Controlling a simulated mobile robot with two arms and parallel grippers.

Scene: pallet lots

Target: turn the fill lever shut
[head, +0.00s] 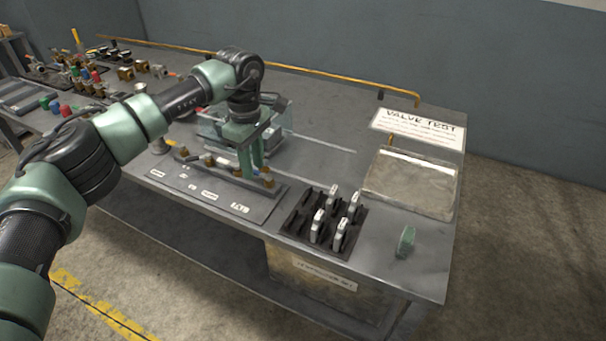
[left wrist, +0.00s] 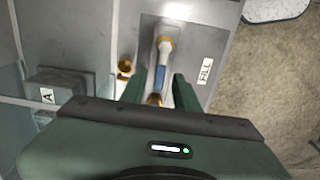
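The fill lever (left wrist: 163,72) has a pale end, a blue grip and brass at its near end. It lies lengthwise between my left gripper's fingers in the left wrist view, beside the FILL label (left wrist: 205,70). My left gripper (left wrist: 161,82) is open, with a finger on each side of the lever; a slight gap shows at the left finger, and contact at the right one is unclear. In the head view my left gripper (head: 252,174) points down over the right end of the valve board (head: 262,206), where its fingers hide much of the lever. My right gripper is not in view.
A clear-walled tank (head: 286,143) stands close behind the gripper. A black rack (head: 287,227) with several white-topped pieces sits right of the board. A shallow tray (head: 410,184), a VALVE TEST sign (head: 418,128) and a green object (head: 406,241) are farther right.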

